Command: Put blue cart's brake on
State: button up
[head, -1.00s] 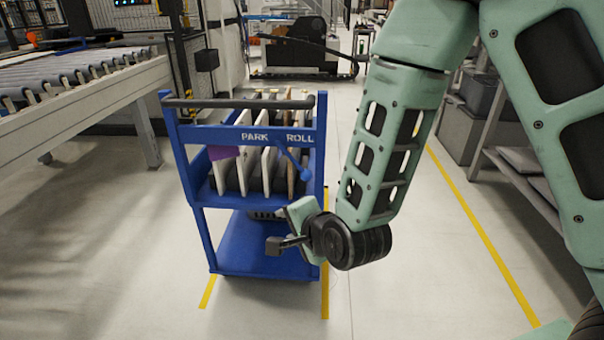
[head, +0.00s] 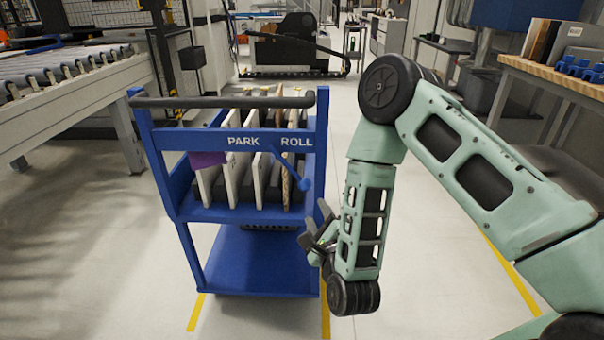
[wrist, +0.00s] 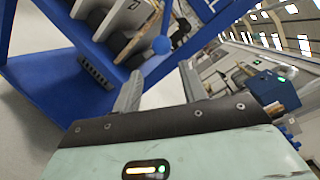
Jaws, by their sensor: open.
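The blue cart (head: 262,262) stands ahead of me, with a dark push bar along its top. Its front rail (head: 180,138) carries the white words PARK and ROLL. The brake lever is blue with a round knob (head: 305,184); it hangs down to the right, on the ROLL side. The knob also shows in the wrist view (wrist: 161,45), beyond and between my fingertips. My gripper (head: 316,224) is open and empty, below the knob beside the cart's right front post. Its fingers (wrist: 160,78) are apart from the knob.
Several upright panels (head: 236,172) stand in the cart's upper tray, with a purple piece at left. A roller conveyor (head: 62,72) is at left. A wooden-topped workbench (head: 550,82) is at right. Open floor with yellow lines lies right of the cart.

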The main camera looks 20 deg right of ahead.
aim_at(302, 180)
jog(key=w, duration=1.5)
jog(key=shift+d+r, duration=0.1)
jog(key=shift+d, duration=0.15)
